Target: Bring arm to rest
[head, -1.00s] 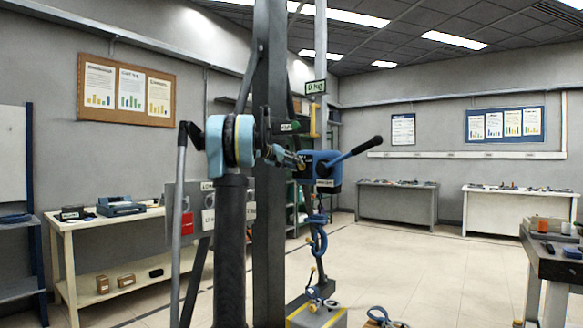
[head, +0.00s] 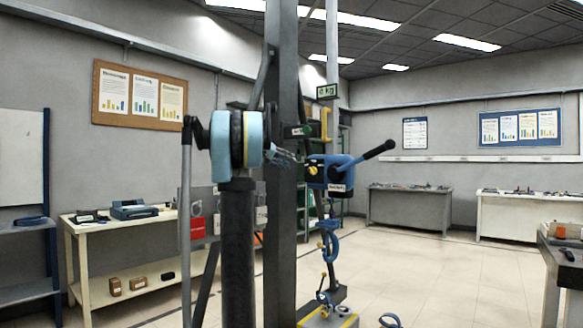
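My arm rises in the middle of the head view, with a dark upright link and a light blue round joint (head: 237,145) at its top. My gripper (head: 287,157) is small and partly hidden behind this joint, just left of a blue lever hoist. Its fingers are too small and blurred to tell whether they are open or shut. The blue lever hoist (head: 341,175) hangs beside the dark post (head: 282,230), and its lever with a black grip (head: 379,149) points up to the right. I cannot tell whether my gripper touches the hoist.
A blue hook (head: 328,243) hangs below the hoist above a yellow-edged block (head: 330,317). A cream workbench (head: 70,224) stands at the left, a dark-topped table (head: 562,262) at the right edge. Two benches line the back wall.

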